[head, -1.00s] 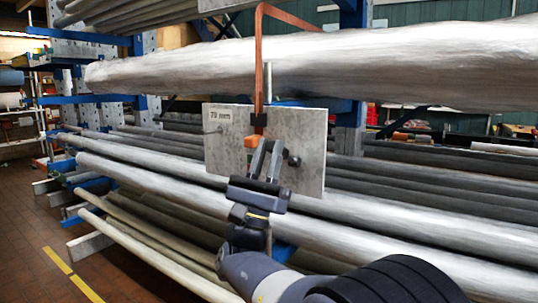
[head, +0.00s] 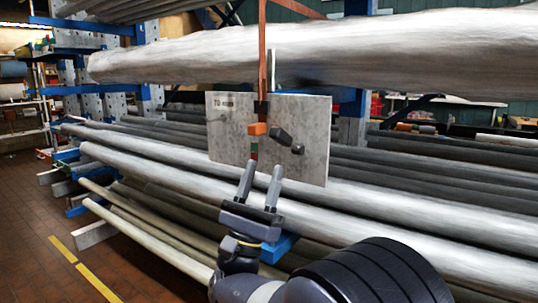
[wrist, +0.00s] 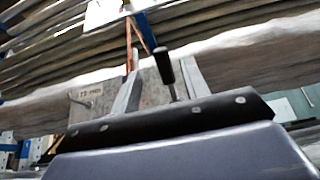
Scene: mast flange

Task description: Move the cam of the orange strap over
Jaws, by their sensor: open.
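The orange strap (head: 262,45) hangs down in front of a long wrapped bar to a black buckle (head: 260,108) on a grey plate (head: 223,140). Just below the buckle is a small orange block (head: 257,129). To its right a dark lever (head: 282,137) stands out from the plate, with a black knob (head: 298,149) at its lower right. I cannot tell which of these is the cam. My gripper (head: 262,168) is open and empty, below the block and lever, its fingers pointing up. In the wrist view the dark lever (wrist: 163,65) appears between the fingers.
A long wrapped bar (head: 400,55) runs across above the plate. Several long pipes (head: 420,220) lie on rack arms behind and below it. A thin grey rod (head: 273,70) stands beside the strap. Open floor (head: 35,200) with a yellow line is at the left.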

